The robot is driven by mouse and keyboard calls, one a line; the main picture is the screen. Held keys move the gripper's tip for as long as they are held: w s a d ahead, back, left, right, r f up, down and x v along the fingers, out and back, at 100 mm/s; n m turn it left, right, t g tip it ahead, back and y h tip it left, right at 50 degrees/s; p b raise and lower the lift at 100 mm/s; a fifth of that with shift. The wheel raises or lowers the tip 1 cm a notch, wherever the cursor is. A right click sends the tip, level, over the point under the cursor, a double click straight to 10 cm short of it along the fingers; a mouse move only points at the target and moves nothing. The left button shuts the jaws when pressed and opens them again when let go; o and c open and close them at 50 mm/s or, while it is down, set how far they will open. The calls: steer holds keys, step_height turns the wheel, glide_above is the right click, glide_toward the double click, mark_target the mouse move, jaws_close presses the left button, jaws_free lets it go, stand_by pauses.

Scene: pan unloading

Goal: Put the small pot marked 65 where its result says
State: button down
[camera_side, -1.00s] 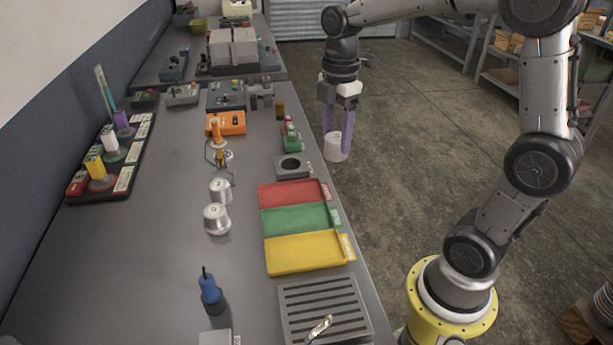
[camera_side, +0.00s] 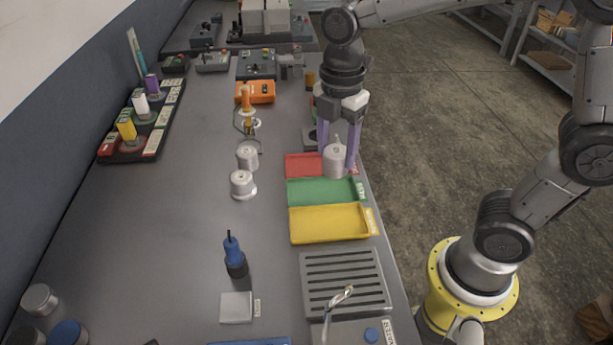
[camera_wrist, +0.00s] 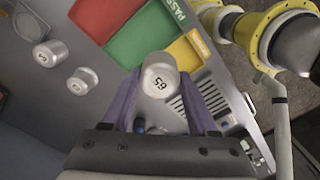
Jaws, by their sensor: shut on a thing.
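My gripper (camera_side: 339,158) is shut on a small pale metal pot (camera_side: 334,166), held upright between its purple fingers. In the wrist view the pot's top (camera_wrist: 159,82) reads 65. In the side view the pot appears over the red tray (camera_side: 300,162); its height above it is hard to judge. The green tray (camera_side: 320,191) and yellow tray (camera_side: 328,224) lie nearer the side camera. The green tray's label (camera_wrist: 171,11) reads PASS in the wrist view. The red and yellow tray labels are not readable.
Two similar pots (camera_side: 247,157) (camera_side: 242,184) stand left of the trays. A blue-handled tool (camera_side: 233,254) stands on the table. The middle-left of the tabletop is clear.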

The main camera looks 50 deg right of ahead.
steer(key=w+f, duration=0.4)
steer(key=w+a+f, duration=0.1)
steer(key=w+f, duration=0.1)
steer(key=shift+w+f, duration=0.15)
steer(key=shift+f, duration=0.8)
steer(key=shift+w+f, duration=0.1)
steer(key=shift+f, duration=0.8)
steer(key=shift+f, duration=0.15)
steer(key=shift+c, duration=0.9)
jaws_free()
